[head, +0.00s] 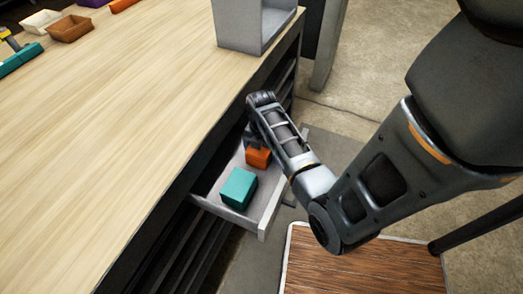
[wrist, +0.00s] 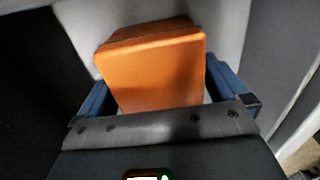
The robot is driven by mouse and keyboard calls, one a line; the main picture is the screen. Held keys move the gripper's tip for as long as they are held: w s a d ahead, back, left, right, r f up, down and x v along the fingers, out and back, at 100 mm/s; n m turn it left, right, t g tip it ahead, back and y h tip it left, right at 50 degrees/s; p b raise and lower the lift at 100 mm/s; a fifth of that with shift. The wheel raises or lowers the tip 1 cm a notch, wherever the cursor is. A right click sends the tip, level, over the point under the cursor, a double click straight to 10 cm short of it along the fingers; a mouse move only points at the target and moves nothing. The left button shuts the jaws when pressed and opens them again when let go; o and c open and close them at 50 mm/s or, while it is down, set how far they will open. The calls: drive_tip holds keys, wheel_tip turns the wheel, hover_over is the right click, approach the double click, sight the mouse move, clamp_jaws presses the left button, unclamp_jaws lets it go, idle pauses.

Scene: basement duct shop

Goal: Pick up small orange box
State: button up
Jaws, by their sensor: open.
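The small orange box (head: 258,157) sits in an open grey drawer (head: 262,215) under the workbench, partly hidden by my arm in the head view. In the wrist view the orange box (wrist: 155,75) is close and slightly tilted in the picture. My gripper (wrist: 165,95) is open, with one blue finger on each side of the box. The fingertips are partly hidden by the box, so I cannot tell whether they touch it. In the head view my gripper is mostly hidden behind my arm.
The wooden workbench top (head: 130,130) is above and left of the drawer. A grey open bin (head: 252,25) stands on its edge. A brown wooden board (head: 350,262) lies below right of the drawer.

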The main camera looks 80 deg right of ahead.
drive_tip(key=shift+c, duration=0.3)
drive_tip(key=c, duration=0.9)
drive_tip(key=shift+r, duration=0.1)
drive_tip(key=shift+c, duration=0.2)
